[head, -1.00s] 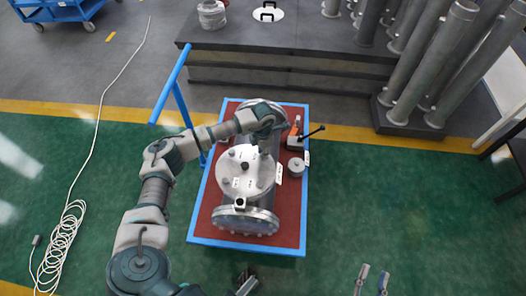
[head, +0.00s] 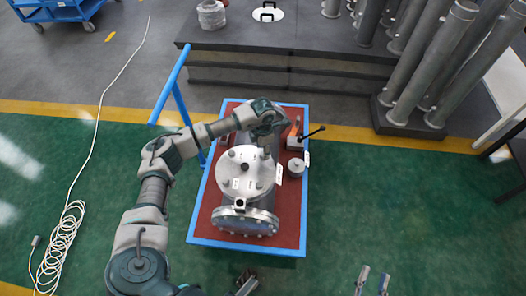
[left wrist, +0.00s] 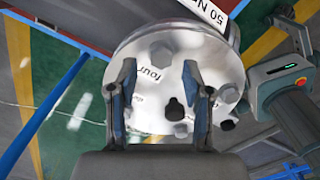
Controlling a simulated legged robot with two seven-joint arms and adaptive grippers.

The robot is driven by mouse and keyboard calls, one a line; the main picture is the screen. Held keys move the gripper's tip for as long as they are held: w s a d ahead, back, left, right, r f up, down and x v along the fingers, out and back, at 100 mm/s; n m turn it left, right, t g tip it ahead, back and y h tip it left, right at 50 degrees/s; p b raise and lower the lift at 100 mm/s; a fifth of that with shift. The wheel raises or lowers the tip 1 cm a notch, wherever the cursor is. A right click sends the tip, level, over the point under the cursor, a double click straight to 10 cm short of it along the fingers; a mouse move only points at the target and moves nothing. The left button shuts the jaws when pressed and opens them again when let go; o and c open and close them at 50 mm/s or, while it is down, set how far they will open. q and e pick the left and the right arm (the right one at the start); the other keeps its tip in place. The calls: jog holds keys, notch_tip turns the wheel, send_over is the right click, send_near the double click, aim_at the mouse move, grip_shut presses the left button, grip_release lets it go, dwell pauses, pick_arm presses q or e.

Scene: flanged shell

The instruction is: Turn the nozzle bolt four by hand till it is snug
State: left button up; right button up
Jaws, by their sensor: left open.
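In the head view my left gripper (head: 266,140) hangs over the far part of the flanged shell (head: 247,205), beyond its round top cover. In the left wrist view its two fingers (left wrist: 158,75) are apart and empty, in front of a shiny round nozzle flange (left wrist: 205,65). A bolt head (left wrist: 161,53), beside a label reading "four" (left wrist: 152,75), shows between and beyond the fingertips. I cannot tell whether they touch it. Other bolt heads sit at the right (left wrist: 228,93) and below (left wrist: 182,130). My right gripper (head: 373,275) is open and empty at the bottom edge.
The shell stands on a red board with a blue frame (head: 197,205). Small parts and a black-handled tool (head: 312,132) lie at its right side. A blue rail (head: 170,85) rises at the left. Grey pipes (head: 435,60) stand at the back right. The green floor right of the board is clear.

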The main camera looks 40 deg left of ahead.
pick_arm(q)
notch_tip(320, 180, up, 10)
jog(key=shift+f, duration=0.15)
jog(key=shift+a, duration=0.1)
dwell(0.3)
